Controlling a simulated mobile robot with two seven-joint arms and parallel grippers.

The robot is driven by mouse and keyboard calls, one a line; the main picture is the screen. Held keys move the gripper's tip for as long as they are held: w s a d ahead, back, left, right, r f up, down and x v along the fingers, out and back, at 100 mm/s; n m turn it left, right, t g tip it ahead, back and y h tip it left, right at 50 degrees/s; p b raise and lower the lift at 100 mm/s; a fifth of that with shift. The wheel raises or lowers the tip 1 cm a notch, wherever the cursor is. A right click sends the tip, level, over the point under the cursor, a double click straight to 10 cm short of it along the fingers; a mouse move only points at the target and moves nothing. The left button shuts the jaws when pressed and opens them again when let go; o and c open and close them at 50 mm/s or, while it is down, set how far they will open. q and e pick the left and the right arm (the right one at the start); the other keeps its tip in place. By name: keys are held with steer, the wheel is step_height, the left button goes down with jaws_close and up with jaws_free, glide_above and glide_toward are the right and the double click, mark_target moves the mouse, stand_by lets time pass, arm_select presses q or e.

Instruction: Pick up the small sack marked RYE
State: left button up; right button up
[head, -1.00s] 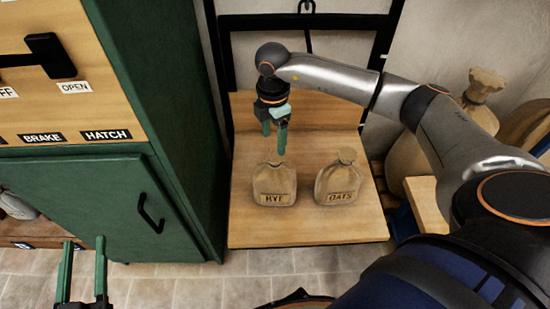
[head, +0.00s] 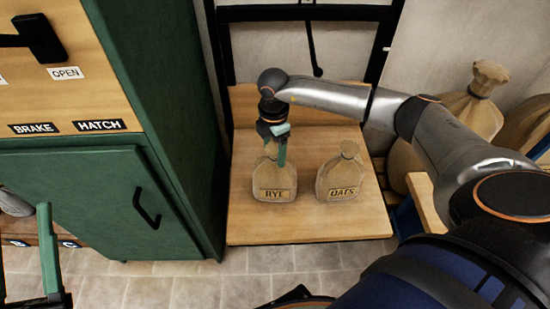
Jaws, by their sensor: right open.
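The small sack marked RYE (head: 273,184) stands upright on the wooden platform (head: 300,228), its label facing me. A like sack marked OATS (head: 339,180) stands to its right, a little apart. My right gripper (head: 273,158) points down at the RYE sack's tied neck. Its jaws are open, with green fingers around or just in front of the neck; I cannot tell whether they touch it. The fingers hide part of the sack's top. My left gripper (head: 52,262) is partly cut off at the lower left, away from the sacks; only one green finger shows clearly.
A green cabinet (head: 100,200) with a black handle stands close on the left, under a panel with labels BRAKE, HATCH and OPEN. Larger sacks (head: 472,105) stand at the right behind my arm. The platform's front strip is clear.

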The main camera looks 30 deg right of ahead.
steer(key=shift+f, duration=0.15)
jaws_close()
stand_by(0.6)
steer(key=shift+w, duration=0.15)
